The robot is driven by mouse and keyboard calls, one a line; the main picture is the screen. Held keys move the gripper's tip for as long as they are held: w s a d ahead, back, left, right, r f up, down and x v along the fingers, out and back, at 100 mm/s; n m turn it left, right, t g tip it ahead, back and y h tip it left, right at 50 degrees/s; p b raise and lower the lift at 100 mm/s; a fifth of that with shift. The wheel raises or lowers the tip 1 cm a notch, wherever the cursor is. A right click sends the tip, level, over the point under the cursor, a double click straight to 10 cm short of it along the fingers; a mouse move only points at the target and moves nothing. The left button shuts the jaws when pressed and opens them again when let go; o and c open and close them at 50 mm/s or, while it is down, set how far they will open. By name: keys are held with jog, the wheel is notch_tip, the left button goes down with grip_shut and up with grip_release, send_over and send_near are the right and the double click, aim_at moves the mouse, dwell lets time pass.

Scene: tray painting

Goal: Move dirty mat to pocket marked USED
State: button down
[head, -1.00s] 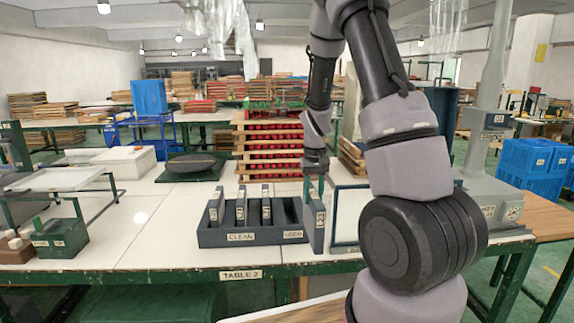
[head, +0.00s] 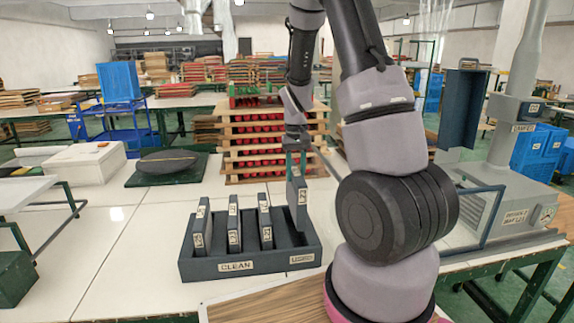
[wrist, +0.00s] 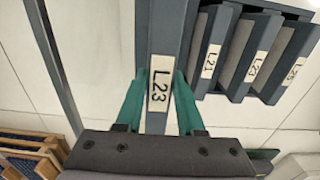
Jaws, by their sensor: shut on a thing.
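My gripper (head: 296,160) is shut on a dark upright mat (head: 298,205) with a pale label. The dark rack (head: 218,268) stands on the table with CLEAN at the front left and USED (head: 302,259) at the front right. The held mat is over the rack's right end, at the USED pocket. I cannot tell whether its lower edge is inside. Three other labelled mats, one of them here (head: 202,232), stand in the CLEAN part.
A frame of wooden slats with red items (head: 262,145) stands behind the rack. A black disc on a green base (head: 167,162) is at the back left, near a white box (head: 85,160). A grey machine (head: 505,205) stands at right.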

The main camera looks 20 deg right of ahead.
jog(key=shift+w+f, duration=0.15)
jog(key=shift+w, duration=0.3)
jog(key=shift+f, duration=5.85)
jog(key=shift+c, duration=2.2)
grip_release()
notch_tip(320, 180, up, 17)
jog(key=shift+f, duration=0.15)
jog(key=shift+r, duration=0.55)
